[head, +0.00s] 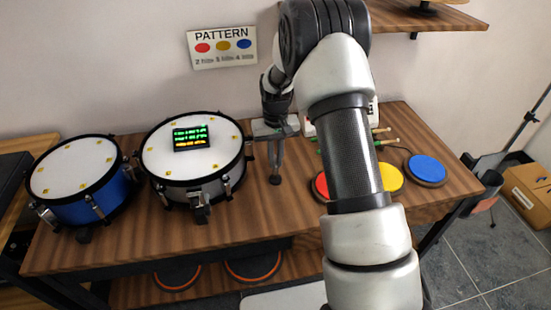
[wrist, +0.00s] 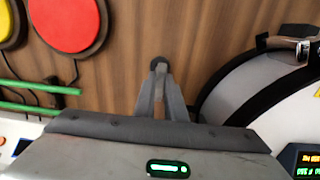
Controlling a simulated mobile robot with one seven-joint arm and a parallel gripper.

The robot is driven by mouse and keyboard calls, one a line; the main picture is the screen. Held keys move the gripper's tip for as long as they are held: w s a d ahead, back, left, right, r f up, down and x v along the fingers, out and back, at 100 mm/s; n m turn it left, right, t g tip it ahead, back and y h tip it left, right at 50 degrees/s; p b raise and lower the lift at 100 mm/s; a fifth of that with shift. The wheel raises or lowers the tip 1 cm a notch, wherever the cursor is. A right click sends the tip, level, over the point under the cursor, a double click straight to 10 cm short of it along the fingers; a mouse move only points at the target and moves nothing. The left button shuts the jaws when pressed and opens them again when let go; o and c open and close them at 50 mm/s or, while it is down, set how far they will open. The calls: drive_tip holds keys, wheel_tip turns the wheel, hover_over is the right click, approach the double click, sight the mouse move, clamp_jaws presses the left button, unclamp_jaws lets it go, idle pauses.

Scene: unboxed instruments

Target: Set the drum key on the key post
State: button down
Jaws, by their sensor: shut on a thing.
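My gripper (head: 276,168) points down over the wooden table, just right of the white-topped grey drum. In the wrist view my gripper (wrist: 160,75) has its fingers close together on a small dark round-ended piece (wrist: 159,62), which I take to be the drum key. Only its dark end shows; the fingers hide the rest. In the head view this dark end (head: 275,180) shows just below the fingertips. I cannot tell from these views whether it touches the table. I cannot make out the key post in either view.
The grey drum (head: 170,160) carries a dark display (head: 191,137). A blue drum (head: 85,205) stands left of it. Red (head: 320,186), yellow (head: 391,177) and blue (head: 427,169) pads and green sticks (wrist: 30,108) lie on the other side. Bare table (head: 255,215) lies in front.

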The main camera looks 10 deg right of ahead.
drive_tip(key=shift+r, duration=0.1)
drive_tip(key=c, duration=1.7)
unclamp_jaws()
drive_tip(key=shift+c, duration=0.2)
wheel_tip(320, 180, up, 17)
drive_tip(key=p, duration=0.2)
drive_tip(key=shift+r, duration=0.2)
drive_tip(key=s+r+t, duration=0.2)
drive_tip(key=s+r, duration=0.5)
drive_tip(key=r, duration=0.3)
drive_tip(key=s+r+t, duration=0.2)
drive_tip(key=s, duration=1)
drive_tip(key=s+r+t, duration=0.2)
drive_tip(key=s, duration=0.9)
wheel_tip(320, 180, up, 13)
drive_tip(key=p, duration=1.4)
drive_tip(key=shift+s+r, duration=0.15)
drive_tip(key=shift+s, duration=0.3)
